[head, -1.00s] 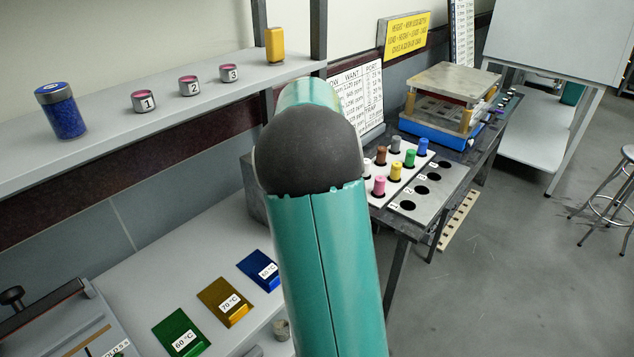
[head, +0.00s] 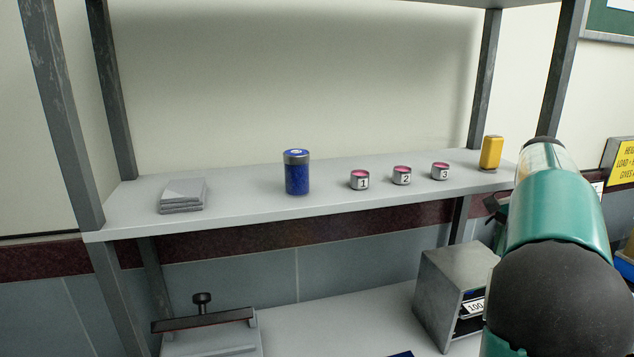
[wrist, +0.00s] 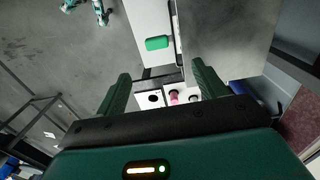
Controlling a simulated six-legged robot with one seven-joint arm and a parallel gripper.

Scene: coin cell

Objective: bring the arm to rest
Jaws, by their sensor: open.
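My gripper (wrist: 161,80) shows in the wrist view with its two dark green fingers spread apart and nothing between the tips. In the head view only my teal arm (head: 556,215) with its dark joint shows, at the right edge; my gripper is out of sight there. Beyond the fingers, the wrist view shows a pink peg (wrist: 174,97) and a pale plate with a dark hole (wrist: 152,99). A green cylindrical piece (wrist: 157,43) lies farther up on a pale surface. I cannot tell how far the fingers are from these.
A shelf (head: 240,212) holds a blue jar (head: 297,173), three numbered tins (head: 401,176), a yellow block (head: 491,152) and grey slabs (head: 182,195). A grey metal box (head: 450,295) stands on the bench below, near my arm. A press-like device (head: 205,325) stands lower left.

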